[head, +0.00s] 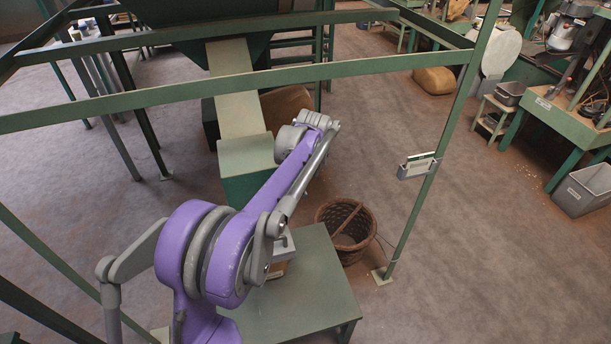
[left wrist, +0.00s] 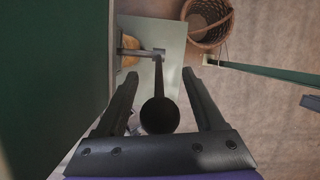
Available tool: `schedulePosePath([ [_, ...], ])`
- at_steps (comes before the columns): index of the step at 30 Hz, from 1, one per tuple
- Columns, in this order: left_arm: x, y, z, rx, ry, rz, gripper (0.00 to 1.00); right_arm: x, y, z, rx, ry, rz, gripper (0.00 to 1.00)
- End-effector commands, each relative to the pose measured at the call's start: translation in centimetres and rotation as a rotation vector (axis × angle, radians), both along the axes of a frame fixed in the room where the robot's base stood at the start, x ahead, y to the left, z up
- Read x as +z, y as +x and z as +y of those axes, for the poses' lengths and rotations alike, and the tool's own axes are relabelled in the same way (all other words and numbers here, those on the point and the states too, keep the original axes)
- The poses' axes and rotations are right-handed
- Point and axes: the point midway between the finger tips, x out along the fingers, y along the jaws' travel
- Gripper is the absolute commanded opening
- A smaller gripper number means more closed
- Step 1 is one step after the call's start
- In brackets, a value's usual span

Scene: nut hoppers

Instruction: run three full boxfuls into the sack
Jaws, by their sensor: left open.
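In the left wrist view my left gripper (left wrist: 162,92) is open, its two dark fingers spread. A round dark knob (left wrist: 160,115) on a thin lever (left wrist: 158,75) shows between the fingers, with a gap on both sides. A sloping chute (head: 235,95) comes down from the dark green hopper (head: 200,12) to a green box-like part (head: 245,158); its contents cannot be seen. A brown sack-like bulk (head: 287,106) stands behind the chute, partly hidden. In the head view my purple arm hides the left gripper and the lever. My right gripper is not in view.
A green table (head: 305,300) stands below, with a tan object (left wrist: 130,55) on it. A wicker basket (head: 346,228) is beside it. A green frame post (head: 440,145) carries a small grey holder (head: 418,166).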

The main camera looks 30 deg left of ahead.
Motion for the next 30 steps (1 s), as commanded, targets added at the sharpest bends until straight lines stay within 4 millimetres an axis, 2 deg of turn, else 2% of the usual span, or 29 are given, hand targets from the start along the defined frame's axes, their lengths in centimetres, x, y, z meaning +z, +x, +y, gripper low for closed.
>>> schedulePosePath([
  [9,5.8,-1.2,-1.3,0.0,0.001,0.0,0.7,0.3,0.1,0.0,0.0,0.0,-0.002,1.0],
  [15,8.8,-1.8,-1.9,0.0,0.001,0.0,0.7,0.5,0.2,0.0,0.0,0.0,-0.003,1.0],
  [21,9.8,-2.0,-2.1,0.0,0.001,0.0,0.7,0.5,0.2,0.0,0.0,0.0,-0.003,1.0],
  [30,9.8,-2.1,-2.2,0.007,-0.001,-0.003,0.7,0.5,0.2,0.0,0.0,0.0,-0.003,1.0],
])
